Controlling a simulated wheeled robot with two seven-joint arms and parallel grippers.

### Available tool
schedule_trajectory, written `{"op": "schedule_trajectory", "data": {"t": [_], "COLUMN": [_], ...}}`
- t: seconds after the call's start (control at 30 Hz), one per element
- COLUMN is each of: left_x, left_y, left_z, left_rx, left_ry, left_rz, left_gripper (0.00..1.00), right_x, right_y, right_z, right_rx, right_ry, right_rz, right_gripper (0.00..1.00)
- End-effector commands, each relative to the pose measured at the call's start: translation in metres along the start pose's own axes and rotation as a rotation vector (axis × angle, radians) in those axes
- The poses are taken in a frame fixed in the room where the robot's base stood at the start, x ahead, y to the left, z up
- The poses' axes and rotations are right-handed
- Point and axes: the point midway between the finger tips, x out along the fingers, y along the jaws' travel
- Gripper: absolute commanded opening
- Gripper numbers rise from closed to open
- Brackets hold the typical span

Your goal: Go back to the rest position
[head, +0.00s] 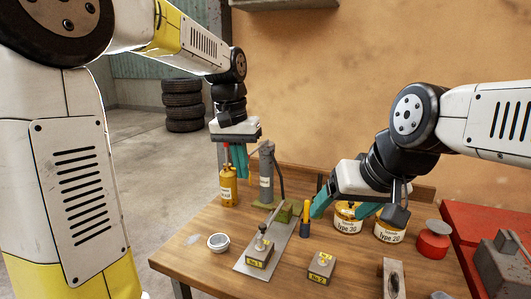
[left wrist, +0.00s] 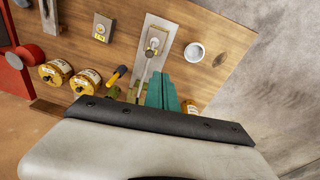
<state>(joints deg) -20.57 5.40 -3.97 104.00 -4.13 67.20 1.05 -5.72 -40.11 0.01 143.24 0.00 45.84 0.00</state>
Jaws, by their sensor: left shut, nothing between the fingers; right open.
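My left gripper (head: 239,172) hangs over the back left of the wooden table (head: 205,270), beside a yellow bottle (head: 228,188) and a grey lever-handled cylinder (head: 266,178). Its teal fingers are together with nothing between them; the left wrist view shows them closed (left wrist: 163,92) too. My right gripper (head: 340,210) is open over the back right, its teal fingers apart near a yellow-and-dark handled tool (head: 306,217) and the Type 30 tin (head: 348,225). I cannot tell whether it touches them. No rest position is marked in view.
A metal plate (head: 283,236) carries the No 1 block (head: 260,255). The No 2 block (head: 321,265), white bowl (head: 218,242), Type 20 tin (head: 389,231) and red-based object (head: 433,244) stand nearby. A red surface (head: 460,222) is at right. Stacked tyres (head: 183,105) stand behind.

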Motion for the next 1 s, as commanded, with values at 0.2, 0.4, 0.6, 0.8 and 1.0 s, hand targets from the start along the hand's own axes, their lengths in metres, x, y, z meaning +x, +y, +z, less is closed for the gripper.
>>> {"op": "schedule_trajectory", "data": {"t": [0.2, 0.4, 0.6, 0.8, 1.0], "left_x": [-0.029, -0.032, -0.023, -0.018, -0.018], "left_y": [-0.022, -0.03, -0.031, -0.031, -0.031], "left_z": [0.071, 0.133, 0.173, 0.185, 0.185], "left_rx": [-0.081, -0.148, -0.195, -0.21, -0.21], "left_ry": [0.174, 0.328, 0.436, 0.473, 0.473], "left_rz": [0.03, 0.03, 0.018, 0.012, 0.012], "left_gripper": [0.0, 0.0, 0.0, 0.0, 0.0], "right_x": [0.0, 0.0, 0.0, 0.0, 0.0], "right_y": [0.0, 0.0, 0.0, 0.0, 0.0], "right_z": [0.0, 0.0, 0.0, 0.0, 0.0], "right_rx": [0.0, 0.0, 0.0, 0.0, 0.0], "right_ry": [0.0, 0.0, 0.0, 0.0, 0.0], "right_rz": [0.0, 0.0, 0.0, 0.0, 0.0], "right_gripper": [0.76, 0.76, 0.76, 0.76, 0.76]}}
